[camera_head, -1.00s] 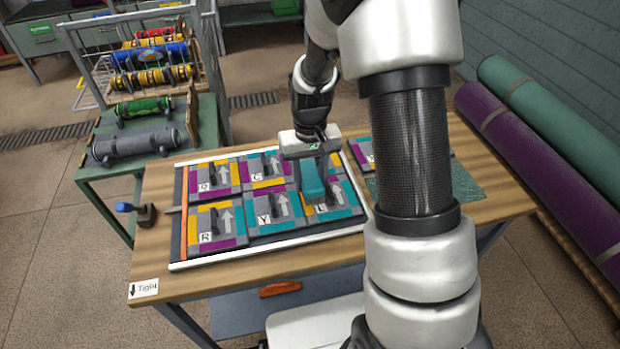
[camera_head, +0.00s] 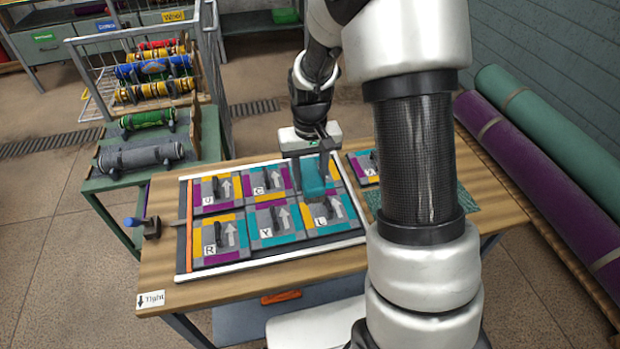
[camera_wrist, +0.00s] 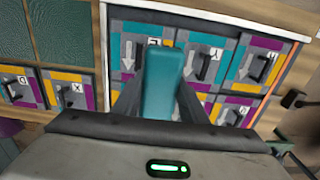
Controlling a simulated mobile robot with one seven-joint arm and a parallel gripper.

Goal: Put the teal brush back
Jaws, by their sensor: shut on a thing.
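The teal brush (camera_head: 313,180) hangs in my gripper (camera_head: 314,152), above the upper right part of the framed tile board on the table. In the wrist view the brush (camera_wrist: 162,82) lies lengthwise between the two dark fingers of my gripper (camera_wrist: 160,102). The fingers are shut on it from both sides. The brush appears held clear of the tiles, and it hides part of the upper right tile. Its underside and any bristles are not visible.
The framed board (camera_head: 275,263) holds several lettered tiles with dark handles. More tiles (camera_wrist: 45,90) and a green mat (camera_wrist: 67,32) lie beside it. A clamp with a blue knob (camera_head: 143,226) stands at the table's left edge. Rolled rugs (camera_head: 560,190) lie at right.

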